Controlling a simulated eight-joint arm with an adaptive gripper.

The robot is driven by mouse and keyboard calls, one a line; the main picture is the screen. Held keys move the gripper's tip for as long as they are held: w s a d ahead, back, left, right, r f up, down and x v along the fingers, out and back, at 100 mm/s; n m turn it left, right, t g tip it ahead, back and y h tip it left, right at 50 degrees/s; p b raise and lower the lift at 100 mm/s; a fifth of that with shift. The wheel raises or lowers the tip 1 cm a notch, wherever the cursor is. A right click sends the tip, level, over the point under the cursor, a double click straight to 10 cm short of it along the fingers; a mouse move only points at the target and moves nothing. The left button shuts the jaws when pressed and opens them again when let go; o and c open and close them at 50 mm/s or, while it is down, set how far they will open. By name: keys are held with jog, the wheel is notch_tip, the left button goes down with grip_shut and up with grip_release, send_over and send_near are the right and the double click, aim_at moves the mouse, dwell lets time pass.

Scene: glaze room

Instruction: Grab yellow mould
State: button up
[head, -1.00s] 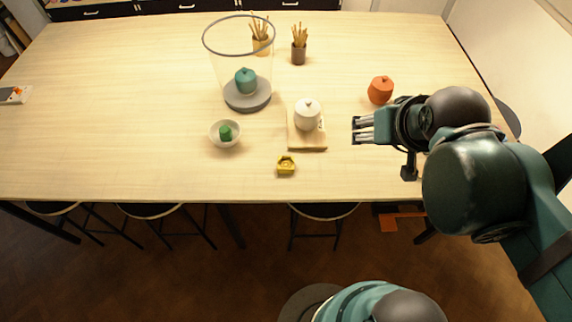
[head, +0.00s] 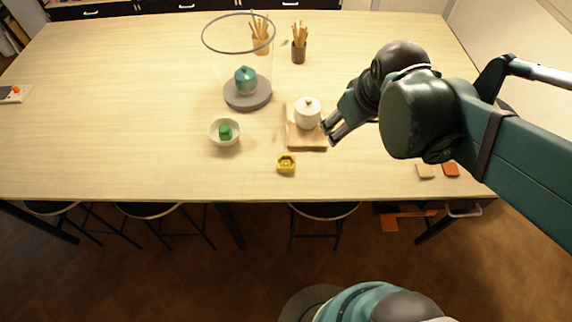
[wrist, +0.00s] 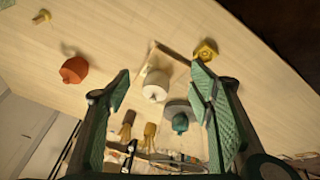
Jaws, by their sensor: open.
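The yellow mould (head: 286,164) is a small angular block with a hollow in its top. It sits on the table near the front edge, apart from other things. It also shows in the wrist view at the upper right (wrist: 206,49). My gripper (head: 327,132) is open and empty, above the table beside the white lidded jar, to the right of and beyond the mould. In the wrist view the two green-padded fingers (wrist: 165,95) stand wide apart, and the mould lies beyond the right finger.
A white jar (head: 308,113) stands on a wooden board (head: 306,143). A bowl (head: 225,142) holds a green piece. A teal jar (head: 245,80) sits on a grey disc under a clear cylinder.

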jog(key=w+a+f+n+g+b, duration=0.1)
jog(key=w+a+f+n+g, duration=0.25)
jog(key=a+f+n, duration=0.35)
jog(key=n+g+b, duration=0.1)
jog(key=n, duration=0.4)
send_near(286, 164)
jog(key=shift+a+r+h, duration=0.1)
jog(key=shift+h, duration=0.2)
jog(key=shift+f+b, duration=0.3)
jog(key=shift+f, duration=1)
jog(key=shift+w+f, duration=0.1)
jog(key=shift+f, duration=0.05)
jog(key=shift+w+a+f, duration=0.15)
jog(key=shift+f, duration=2.3)
jog(key=shift+c, duration=0.5)
jog(key=c, duration=0.9)
